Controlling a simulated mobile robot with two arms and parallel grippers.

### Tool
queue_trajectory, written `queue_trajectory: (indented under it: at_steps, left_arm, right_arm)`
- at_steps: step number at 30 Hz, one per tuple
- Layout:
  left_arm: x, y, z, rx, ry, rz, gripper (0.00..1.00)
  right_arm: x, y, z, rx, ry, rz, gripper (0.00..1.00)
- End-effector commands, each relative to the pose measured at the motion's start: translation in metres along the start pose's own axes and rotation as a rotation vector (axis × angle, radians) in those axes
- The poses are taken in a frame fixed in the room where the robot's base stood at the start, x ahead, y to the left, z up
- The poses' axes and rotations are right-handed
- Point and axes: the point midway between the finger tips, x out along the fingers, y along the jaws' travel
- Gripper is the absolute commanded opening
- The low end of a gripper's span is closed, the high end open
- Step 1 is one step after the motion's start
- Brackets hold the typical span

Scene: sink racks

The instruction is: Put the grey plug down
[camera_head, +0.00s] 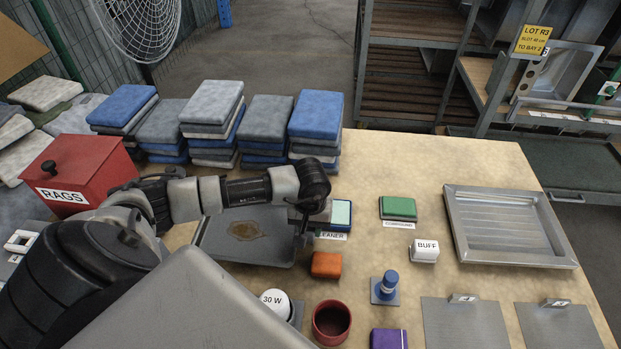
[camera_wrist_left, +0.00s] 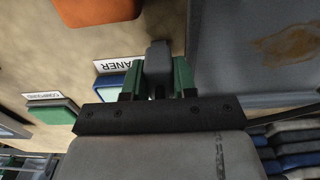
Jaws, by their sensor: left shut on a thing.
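The grey plug (camera_wrist_left: 158,58) is a small rounded block between the green-padded fingers of my left gripper (camera_wrist_left: 158,78) in the left wrist view. The gripper is shut on it. In the head view my left gripper (camera_head: 304,225) points down beside the right edge of the dark grey tray (camera_head: 215,250), near the cleaner label (camera_head: 331,236). The plug cannot be made out clearly there. Whether it touches the table cannot be told. My right gripper is not in view.
A metal drainer tray (camera_head: 505,227) lies at right. Stacked cloths (camera_head: 212,115) line the back. Bare table shows between the blocks.

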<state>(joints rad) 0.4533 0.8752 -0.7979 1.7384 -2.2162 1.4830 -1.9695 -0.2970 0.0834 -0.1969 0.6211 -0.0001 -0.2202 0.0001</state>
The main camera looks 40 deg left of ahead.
Motion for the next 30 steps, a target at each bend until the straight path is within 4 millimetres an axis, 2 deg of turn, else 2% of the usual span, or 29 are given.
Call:
queue_trajectory:
  at_steps: [11,12,16,25,28,30]
  left_arm:
    - [0.005,0.000,-0.001,0.001,0.002,0.001,0.00]
    - [0.003,0.000,0.000,0.000,0.002,0.001,0.33]
    - [0.003,0.000,0.000,0.000,0.002,0.001,0.53]
    - [-0.001,0.000,0.000,0.000,0.002,0.001,0.53]
    - [-0.011,0.001,-0.001,0.002,0.006,0.002,0.53]
    - [-0.024,0.001,-0.002,0.003,0.007,0.003,0.53]
  right_arm:
    - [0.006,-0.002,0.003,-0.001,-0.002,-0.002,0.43]
    - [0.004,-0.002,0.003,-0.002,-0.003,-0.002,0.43]
    - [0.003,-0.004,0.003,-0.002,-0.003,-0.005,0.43]
    - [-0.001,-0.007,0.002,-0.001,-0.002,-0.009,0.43]
    - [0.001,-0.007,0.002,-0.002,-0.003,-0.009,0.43]
    - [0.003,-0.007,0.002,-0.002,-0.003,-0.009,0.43]
